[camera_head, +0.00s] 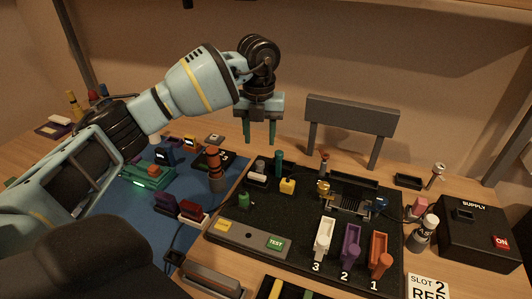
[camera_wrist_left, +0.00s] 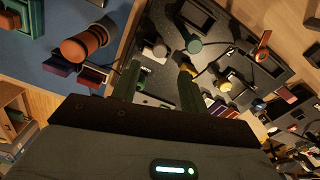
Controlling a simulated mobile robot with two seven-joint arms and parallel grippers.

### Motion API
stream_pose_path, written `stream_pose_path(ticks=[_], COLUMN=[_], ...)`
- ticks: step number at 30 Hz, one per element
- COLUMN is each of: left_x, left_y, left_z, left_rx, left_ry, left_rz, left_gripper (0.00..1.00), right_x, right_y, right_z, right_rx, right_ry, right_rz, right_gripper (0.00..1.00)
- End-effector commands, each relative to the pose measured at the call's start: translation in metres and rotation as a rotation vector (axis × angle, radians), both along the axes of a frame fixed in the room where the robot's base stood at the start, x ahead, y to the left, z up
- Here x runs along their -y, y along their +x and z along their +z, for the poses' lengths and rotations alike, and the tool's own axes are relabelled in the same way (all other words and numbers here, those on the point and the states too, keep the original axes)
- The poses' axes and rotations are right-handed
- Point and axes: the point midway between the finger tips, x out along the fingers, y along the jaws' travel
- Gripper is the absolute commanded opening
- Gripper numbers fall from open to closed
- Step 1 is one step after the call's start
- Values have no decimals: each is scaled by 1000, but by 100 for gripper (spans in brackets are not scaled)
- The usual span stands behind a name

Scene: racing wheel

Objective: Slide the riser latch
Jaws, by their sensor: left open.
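A dark grey two-legged riser (camera_head: 352,113) stands upright at the back of the black board (camera_head: 290,220). No part of it can be clearly picked out as the latch. A metal assembly (camera_head: 350,204) with a brass knob (camera_head: 323,187) and a blue knob (camera_head: 381,203) sits on the board in front of the riser. My left gripper (camera_head: 258,132) hangs above the board's back left edge, left of the riser, with its green fingers pointing down, apart and empty. In the left wrist view its fingers (camera_wrist_left: 158,78) frame part of the board. My right gripper is not in view.
White, purple and orange levers (camera_head: 350,246) stand at the board's front right, near numbers 3, 2 and 1. An orange-topped cylinder (camera_head: 215,168) stands left of the board. A black supply box (camera_head: 480,232) is at the right. Several small parts lie on the blue mat (camera_head: 140,215).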

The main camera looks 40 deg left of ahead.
Motion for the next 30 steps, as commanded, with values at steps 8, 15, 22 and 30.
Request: stream_pose_path(ticks=[8,15,22,30], left_x=[0,0,0,0], left_y=[-1,-1,0,0], left_z=[-23,-59,-76,-78], left_rx=[-4,-3,0,1], left_ry=[0,1,0,0], left_rz=[-1,-1,0,-1], left_gripper=[44,44,44,44], right_x=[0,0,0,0], right_y=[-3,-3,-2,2], right_z=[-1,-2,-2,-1], right_rx=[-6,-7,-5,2], right_ry=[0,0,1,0], right_rz=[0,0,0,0], right_gripper=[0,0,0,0])
